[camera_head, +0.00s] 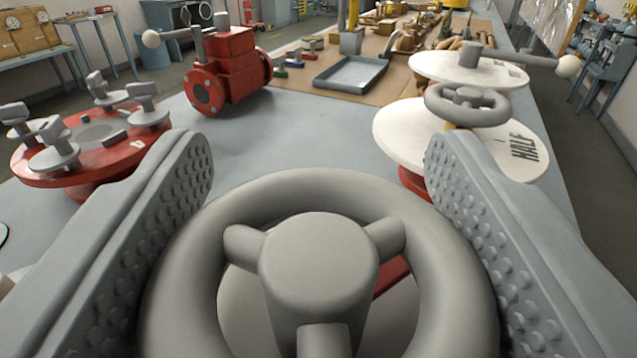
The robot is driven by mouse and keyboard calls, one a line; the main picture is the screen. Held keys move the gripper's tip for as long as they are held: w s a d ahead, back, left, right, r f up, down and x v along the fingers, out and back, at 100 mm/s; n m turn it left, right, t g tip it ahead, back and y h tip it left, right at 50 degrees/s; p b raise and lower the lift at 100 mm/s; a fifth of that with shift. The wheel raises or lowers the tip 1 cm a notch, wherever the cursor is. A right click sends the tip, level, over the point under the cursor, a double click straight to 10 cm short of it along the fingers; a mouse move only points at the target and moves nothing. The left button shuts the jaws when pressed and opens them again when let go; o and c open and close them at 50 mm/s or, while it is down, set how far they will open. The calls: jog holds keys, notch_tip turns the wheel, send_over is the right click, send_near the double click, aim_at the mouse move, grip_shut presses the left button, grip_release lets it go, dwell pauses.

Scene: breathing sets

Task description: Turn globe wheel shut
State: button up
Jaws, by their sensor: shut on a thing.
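A large grey globe wheel (319,190) with a round hub and three spokes fills the bottom middle of the view. My gripper (318,165) has one studded grey finger on the left of the rim and one on the right. It is shut on the wheel, with the wheel's rim between the fingers. The lower part of the wheel is cut off by the bottom edge. A bit of red body shows below the wheel between the spokes.
A red flanged valve with a lever (232,70) stands ahead left. A red flange with grey clamps (55,160) is at left. A tray (350,72) lies farther back. Bare bench lies between.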

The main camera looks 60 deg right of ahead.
aim_at(333, 204)
jog(key=shift+s+m+g+h, duration=0.15)
jog(key=shift+m+g+h, duration=0.55)
jog(key=shift+m+g, duration=1.15)
jog(key=shift+g, duration=0.65)
jog(key=o, duration=1)
jog(key=shift+c, duration=0.2)
jog(key=shift+d+r, duration=0.1)
notch_tip(333, 204, up, 10)
jog(key=shift+f, duration=0.1)
